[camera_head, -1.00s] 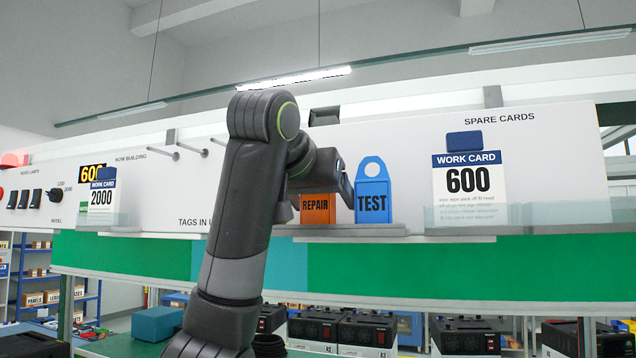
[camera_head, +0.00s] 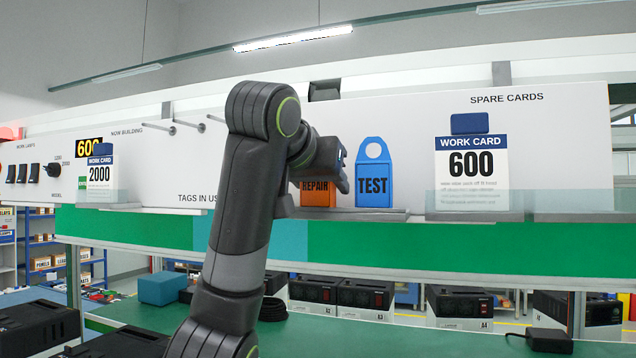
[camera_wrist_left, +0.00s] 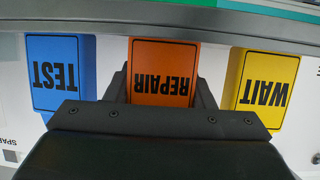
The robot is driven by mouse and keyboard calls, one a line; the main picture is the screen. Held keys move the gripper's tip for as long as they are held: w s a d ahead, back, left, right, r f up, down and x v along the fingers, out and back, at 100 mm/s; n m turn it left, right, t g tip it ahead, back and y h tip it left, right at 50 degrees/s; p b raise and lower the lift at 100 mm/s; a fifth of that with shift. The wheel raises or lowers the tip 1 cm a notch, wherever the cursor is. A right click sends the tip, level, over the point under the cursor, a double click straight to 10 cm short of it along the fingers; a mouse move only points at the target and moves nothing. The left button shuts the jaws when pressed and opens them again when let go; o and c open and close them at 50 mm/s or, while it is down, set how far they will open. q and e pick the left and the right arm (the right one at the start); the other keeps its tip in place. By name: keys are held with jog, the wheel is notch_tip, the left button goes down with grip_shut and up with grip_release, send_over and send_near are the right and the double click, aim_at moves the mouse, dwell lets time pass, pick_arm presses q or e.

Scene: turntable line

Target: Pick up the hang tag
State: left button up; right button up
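Three hang tags stand upside down in the left wrist view: a blue TEST tag (camera_wrist_left: 60,75), an orange REPAIR tag (camera_wrist_left: 163,72) and a yellow WAIT tag (camera_wrist_left: 264,80). My left gripper (camera_wrist_left: 162,88) is open, with one dark finger on each side of the REPAIR tag. I cannot tell whether the fingers touch it. In the head view the REPAIR tag (camera_head: 316,194) stands on a ledge, partly hidden by my left wrist. The TEST tag (camera_head: 373,178), with its ring top, stands to its right. The WAIT tag is hidden there. My right gripper is not in view.
The grey ledge (camera_head: 375,215) runs below the tags on a white panel (camera_head: 400,125). A 600 work card (camera_head: 471,170) stands at right behind a clear lip, and a 2000 work card (camera_head: 101,176) at left.

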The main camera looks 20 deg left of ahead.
pick_arm(q)
jog(key=c, duration=0.3)
jog(key=shift+r, duration=0.1)
jog(key=shift+c, duration=0.2)
jog(key=shift+r, duration=0.65)
notch_tip(320, 180, up, 7)
jog(key=shift+s+f+b, duration=0.1)
jog(key=shift+f+b, duration=0.1)
jog(key=shift+b, duration=0.5)
notch_tip(320, 180, up, 8)
jog(key=shift+r+p, duration=0.25)
jog(key=shift+p, duration=0.65)
jog(key=shift+r+p, duration=0.3)
jog(key=shift+r, duration=0.45)
